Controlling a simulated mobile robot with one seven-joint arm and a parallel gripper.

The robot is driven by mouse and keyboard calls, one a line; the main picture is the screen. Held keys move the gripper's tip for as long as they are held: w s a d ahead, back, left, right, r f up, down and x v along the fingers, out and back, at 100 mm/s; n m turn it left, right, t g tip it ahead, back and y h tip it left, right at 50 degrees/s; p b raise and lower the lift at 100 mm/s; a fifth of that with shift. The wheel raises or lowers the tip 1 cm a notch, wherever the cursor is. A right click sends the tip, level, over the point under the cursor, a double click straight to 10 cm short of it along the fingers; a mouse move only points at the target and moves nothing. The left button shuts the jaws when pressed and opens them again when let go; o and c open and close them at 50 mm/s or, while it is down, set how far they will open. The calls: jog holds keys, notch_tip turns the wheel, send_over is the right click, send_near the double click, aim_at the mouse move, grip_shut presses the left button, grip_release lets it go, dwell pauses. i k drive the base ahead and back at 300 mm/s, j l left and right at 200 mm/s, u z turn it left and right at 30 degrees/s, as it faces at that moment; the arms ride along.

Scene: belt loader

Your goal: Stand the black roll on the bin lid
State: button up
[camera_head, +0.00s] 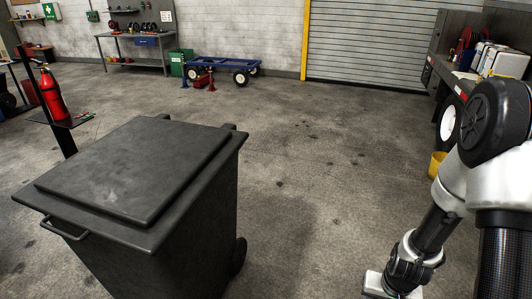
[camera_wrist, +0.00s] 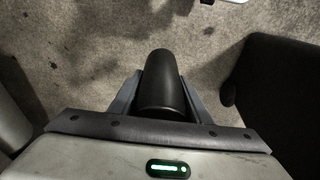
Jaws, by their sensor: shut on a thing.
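The black roll (camera_wrist: 162,82) is in the wrist view, a smooth dark cylinder held between the two fingers of my gripper (camera_wrist: 160,95). Concrete floor shows beyond it. The bin lid (camera_head: 130,170) is a flat, dark grey raised panel on top of the wheeled bin (camera_head: 190,235) in the head view, and nothing stands on it. My arm is at the right of the head view, apart from the bin; the fingers and the roll are out of sight there. A dark shape at the right of the wrist view may be the bin; I cannot tell.
A red fire extinguisher (camera_head: 51,95) stands on a post shelf behind the bin at left. A blue cart (camera_head: 222,68) and a workbench (camera_head: 135,40) are far back. A yellow bucket (camera_head: 437,164) is by the truck at right. The floor between bin and arm is clear.

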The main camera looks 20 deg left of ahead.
aim_at(115, 174)
jog(key=k+j+u, duration=0.15)
jog(key=j, duration=0.3)
jog(key=k+j+u, duration=0.15)
jog(key=j, duration=0.3)
jog(key=k+j, duration=0.1)
jog(key=j, duration=0.4)
jog(key=k+j, duration=0.1)
jog(key=j, duration=0.35)
jog(key=k+j+u, duration=0.1)
jog(key=j, duration=0.85)
jog(key=k, duration=0.05)
